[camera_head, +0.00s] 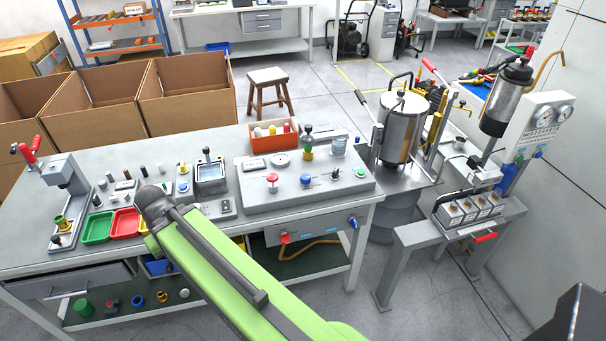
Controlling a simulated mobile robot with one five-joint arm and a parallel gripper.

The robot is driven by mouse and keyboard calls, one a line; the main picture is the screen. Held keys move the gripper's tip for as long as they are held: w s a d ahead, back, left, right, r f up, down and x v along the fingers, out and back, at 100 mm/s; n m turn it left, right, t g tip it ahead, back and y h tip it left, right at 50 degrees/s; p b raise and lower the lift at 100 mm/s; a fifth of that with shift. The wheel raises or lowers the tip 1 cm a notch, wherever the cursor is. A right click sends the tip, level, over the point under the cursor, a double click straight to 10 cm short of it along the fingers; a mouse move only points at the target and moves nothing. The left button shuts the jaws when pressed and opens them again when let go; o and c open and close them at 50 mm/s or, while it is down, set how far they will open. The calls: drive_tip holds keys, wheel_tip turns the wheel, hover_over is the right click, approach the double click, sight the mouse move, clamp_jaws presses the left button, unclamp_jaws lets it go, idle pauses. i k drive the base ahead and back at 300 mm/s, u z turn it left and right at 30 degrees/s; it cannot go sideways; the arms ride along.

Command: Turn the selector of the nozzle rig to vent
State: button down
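A grey box-shaped rig (250,197) stands on the right part of the bench and may be the nozzle rig. I cannot tell which control is the selector or read any vent label. My green arm crosses the front of the bench. My gripper cannot be made out.
The grey bench (120,262) holds green and red trays (97,227) and a red-handled press (65,178). A steel tank (402,128) and a gauge panel (540,125) stand at right. Cardboard boxes (105,115) and a stool (268,78) are behind. Open floor shows beyond the stool.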

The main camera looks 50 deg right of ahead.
sight(335, 175)
drive_tip(key=z, duration=1.05)
drive_tip(key=k, duration=0.65)
drive_tip(key=z, duration=0.65)
drive_tip(key=i, duration=0.45)
drive_tip(key=z, duration=0.45)
